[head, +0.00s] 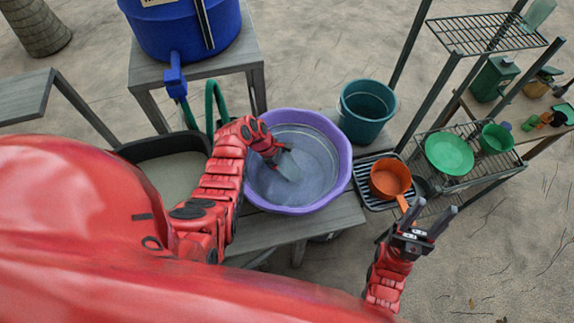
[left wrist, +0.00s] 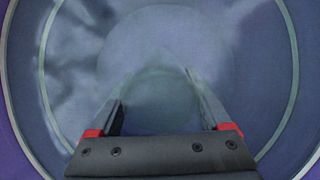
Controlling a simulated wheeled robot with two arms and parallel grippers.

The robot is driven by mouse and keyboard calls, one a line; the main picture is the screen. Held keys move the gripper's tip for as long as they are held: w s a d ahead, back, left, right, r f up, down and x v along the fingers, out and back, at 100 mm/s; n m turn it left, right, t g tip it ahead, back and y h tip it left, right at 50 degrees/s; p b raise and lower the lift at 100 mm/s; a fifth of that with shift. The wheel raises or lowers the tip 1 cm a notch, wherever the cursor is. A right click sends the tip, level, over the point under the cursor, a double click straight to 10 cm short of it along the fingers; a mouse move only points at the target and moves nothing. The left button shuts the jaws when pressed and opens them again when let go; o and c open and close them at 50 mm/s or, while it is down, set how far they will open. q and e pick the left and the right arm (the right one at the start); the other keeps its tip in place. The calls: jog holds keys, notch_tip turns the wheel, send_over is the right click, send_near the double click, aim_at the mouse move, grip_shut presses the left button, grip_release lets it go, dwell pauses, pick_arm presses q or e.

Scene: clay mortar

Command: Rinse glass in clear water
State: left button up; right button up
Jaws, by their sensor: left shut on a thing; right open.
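A purple basin (head: 341,152) of clear water stands on a grey wooden bench. My left gripper (head: 287,168) reaches down into the basin. In the left wrist view, the left gripper's fingers (left wrist: 162,105) are shut on a faint, see-through glass (left wrist: 160,92), whose outline is hard to tell from the water. In the head view the glass is too faint to make out clearly. My right gripper (head: 434,224) is open and empty, at the lower right, clear of the bench.
A blue water container (head: 190,28) with a tap stands behind. A dark tub (head: 165,160) is left of the basin. A teal bucket (head: 366,108) and orange pot (head: 390,178) on a rack are right. A metal shelf holds a green plate (head: 449,153) and green cup (head: 496,138).

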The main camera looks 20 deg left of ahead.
pick_arm(q)
jog(key=shift+w+d+r+p, duration=0.1)
jog(key=shift+w+d+p, duration=0.1)
jog(key=shift+d, duration=0.3)
jog(key=shift+w+d+p, duration=0.1)
jog(key=shift+w+d, duration=0.05)
jog(key=shift+d, duration=0.3)
jog(key=shift+s+a, duration=0.2)
jog(key=shift+a, duration=0.45)
jog(key=shift+s+a, duration=0.2)
jog(key=shift+a, duration=0.45)
jog(key=shift+w+d+r, duration=0.1)
jog(key=shift+w+d, duration=0.05)
jog(key=shift+d, duration=0.45)
jog(key=shift+w+d+p, duration=0.2)
jog(key=shift+d+p, duration=0.25)
jog(key=shift+d, duration=0.2)
jog(key=shift+s+a, duration=0.2)
jog(key=shift+a, duration=0.45)
jog(key=shift+s+a, duration=0.2)
jog(key=shift+a, duration=0.4)
jog(key=shift+w+d+p, duration=0.2)
jog(key=shift+d+p, duration=0.1)
jog(key=shift+d, duration=0.35)
